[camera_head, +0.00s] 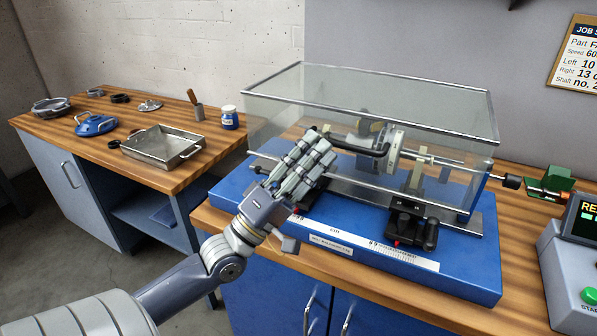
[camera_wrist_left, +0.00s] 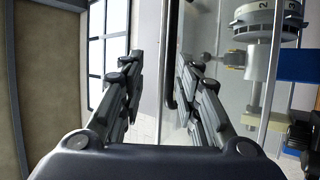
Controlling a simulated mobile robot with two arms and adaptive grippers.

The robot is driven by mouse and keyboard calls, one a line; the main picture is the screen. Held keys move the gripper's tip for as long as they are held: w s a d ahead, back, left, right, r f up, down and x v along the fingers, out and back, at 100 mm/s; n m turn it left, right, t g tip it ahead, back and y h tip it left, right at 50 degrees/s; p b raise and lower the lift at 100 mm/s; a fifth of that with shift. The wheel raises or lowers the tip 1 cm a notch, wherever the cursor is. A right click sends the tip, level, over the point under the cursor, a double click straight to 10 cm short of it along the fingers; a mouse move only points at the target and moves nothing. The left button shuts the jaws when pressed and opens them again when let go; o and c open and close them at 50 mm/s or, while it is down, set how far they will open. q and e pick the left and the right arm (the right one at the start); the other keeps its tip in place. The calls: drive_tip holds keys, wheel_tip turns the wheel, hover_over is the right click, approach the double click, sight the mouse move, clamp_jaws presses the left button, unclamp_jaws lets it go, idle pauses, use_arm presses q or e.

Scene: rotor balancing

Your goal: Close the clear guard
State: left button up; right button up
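The clear guard (camera_head: 440,110), a see-through box with metal edges, stands over the rotor (camera_head: 395,148) on the blue balancing machine (camera_head: 470,275). I cannot tell whether its lower front edge touches the base. A black bar handle (camera_head: 358,148) runs along its front face. My left gripper (camera_head: 318,150) is at the left end of this handle, in front of the guard. In the left wrist view my gripper's fingers (camera_wrist_left: 160,88) are apart, and the dark handle bar (camera_wrist_left: 170,55) shows in the gap, nearer the right finger. My right gripper is not in view.
Black supports (camera_head: 410,228) stick out at the machine's front. A control box (camera_head: 570,270) stands at the right. The space above the guard is clear.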

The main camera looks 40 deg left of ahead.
use_arm(q)
drive_tip(key=shift+v, duration=2.05)
drive_tip(key=shift+s, duration=0.1)
